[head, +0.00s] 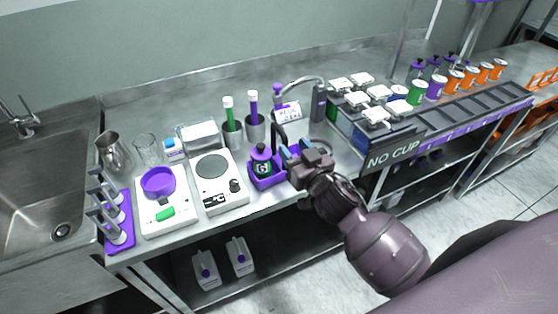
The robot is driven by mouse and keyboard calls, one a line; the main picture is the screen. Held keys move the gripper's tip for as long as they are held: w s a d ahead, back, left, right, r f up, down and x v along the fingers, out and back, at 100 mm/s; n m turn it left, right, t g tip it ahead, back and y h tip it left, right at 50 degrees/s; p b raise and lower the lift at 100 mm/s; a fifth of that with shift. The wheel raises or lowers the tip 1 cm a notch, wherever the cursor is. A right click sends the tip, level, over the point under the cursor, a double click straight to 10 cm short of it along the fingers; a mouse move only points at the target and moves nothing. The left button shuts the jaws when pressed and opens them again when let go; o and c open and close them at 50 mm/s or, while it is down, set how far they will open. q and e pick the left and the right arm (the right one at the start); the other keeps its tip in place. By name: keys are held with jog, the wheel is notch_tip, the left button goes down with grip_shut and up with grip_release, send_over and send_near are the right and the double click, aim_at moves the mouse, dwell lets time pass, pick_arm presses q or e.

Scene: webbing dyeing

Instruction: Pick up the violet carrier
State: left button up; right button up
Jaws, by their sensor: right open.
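The violet carrier (265,183) stands on the steel bench near its front edge, right of the hot plate. A dark bottle with a violet cap and a "G" label (262,162) sits in its left part. A dark upright handle (279,134) rises from the carrier. My right gripper (289,154) is open beside the handle, on its right, above the carrier's right part. It hides that part, and I cannot tell whether its fingers touch the handle. My left gripper is not in view.
A hot plate (218,188) and a scale with a violet dish (158,183) stand to the left. Cups with a green and a violet tool (232,132) stand behind.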

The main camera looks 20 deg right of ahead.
aim_at(285, 138)
jog(key=shift+w+a+r+p, duration=0.15)
jog(key=shift+w, duration=1.05)
jog(key=shift+w+a+r+p, duration=0.15)
jog(key=shift+w, duration=1.7)
grip_shut()
